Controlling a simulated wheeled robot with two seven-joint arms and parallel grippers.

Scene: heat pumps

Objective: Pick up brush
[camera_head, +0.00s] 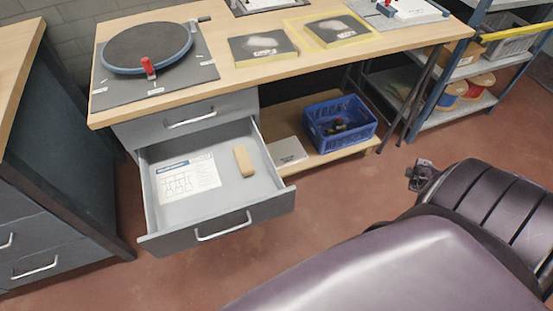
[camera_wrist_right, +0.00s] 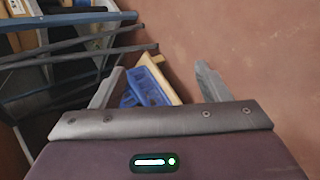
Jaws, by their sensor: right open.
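A tan, block-shaped object (camera_head: 244,160), which looks like the brush, lies in the open grey drawer (camera_head: 268,209) under the workbench. It lies toward the drawer's right side, beside a white printed sheet (camera_head: 188,179). No bristles can be made out. My right gripper (camera_wrist_right: 160,67) is open and empty, its two fingers spread apart in the right wrist view. It is well away from the drawer, to its right, and the wrist view does not show the brush. My left gripper is not in view.
A blue crate (camera_head: 352,137) stands on the low shelf right of the drawer; it also shows in the wrist view (camera_wrist_right: 148,88). The workbench (camera_head: 235,77) carries a round turntable (camera_head: 147,46). A rack (camera_head: 455,118) stands at right. Another drawer cabinet (camera_head: 45,235) is at left. The drawer's front is clear.

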